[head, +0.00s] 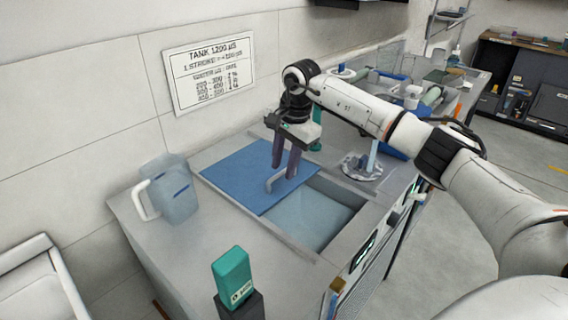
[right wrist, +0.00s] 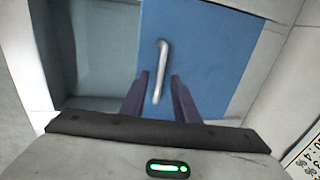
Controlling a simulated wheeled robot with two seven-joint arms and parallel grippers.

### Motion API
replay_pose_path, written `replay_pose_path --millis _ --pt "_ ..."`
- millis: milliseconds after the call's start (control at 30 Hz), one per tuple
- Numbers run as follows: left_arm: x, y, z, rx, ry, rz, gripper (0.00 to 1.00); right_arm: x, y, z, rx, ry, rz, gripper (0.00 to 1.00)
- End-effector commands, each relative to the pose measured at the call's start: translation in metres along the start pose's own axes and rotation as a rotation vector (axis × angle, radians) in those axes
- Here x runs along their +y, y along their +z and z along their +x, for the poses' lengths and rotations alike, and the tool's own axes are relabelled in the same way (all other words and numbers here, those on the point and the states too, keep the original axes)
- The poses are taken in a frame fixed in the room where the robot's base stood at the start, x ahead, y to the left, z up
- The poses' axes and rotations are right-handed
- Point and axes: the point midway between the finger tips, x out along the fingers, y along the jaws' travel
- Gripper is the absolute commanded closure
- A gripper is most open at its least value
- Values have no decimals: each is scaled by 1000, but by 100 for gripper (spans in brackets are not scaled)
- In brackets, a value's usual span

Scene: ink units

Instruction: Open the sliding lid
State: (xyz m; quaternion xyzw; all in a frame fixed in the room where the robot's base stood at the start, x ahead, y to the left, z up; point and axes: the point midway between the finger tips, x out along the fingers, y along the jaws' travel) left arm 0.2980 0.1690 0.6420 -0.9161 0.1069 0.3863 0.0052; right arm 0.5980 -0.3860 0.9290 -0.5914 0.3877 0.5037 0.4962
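The blue sliding lid (head: 238,172) covers the left and back part of the tank opening, and the tank (head: 318,216) is uncovered to its right, with pale liquid visible. A light grey bar handle (head: 274,184) stands on the lid near its right edge. My right gripper (head: 283,173) is over the handle with its two dark fingers apart. In the right wrist view the handle (right wrist: 161,62) runs in between the open fingertips (right wrist: 160,80), with gaps that show on both sides. My left gripper does not show in either view.
A translucent jug (head: 176,196) stands left of the lid. A teal-topped block (head: 233,272) stands at the front. A round grey stand (head: 362,166) is right of the tank. A wall sign (head: 210,74) hangs behind.

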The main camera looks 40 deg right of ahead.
Motion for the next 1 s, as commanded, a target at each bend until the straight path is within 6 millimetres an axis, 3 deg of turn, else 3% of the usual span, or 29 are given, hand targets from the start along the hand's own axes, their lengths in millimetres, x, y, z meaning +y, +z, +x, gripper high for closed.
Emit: replay_pose_path --millis 167,600,1000 --pt "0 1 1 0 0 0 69 -1 0 -12 1 -3 -1 72" --pt "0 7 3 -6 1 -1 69 -1 0 -91 1 -3 0 72" --pt "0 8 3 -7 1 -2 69 0 0 -103 0 0 1 72"
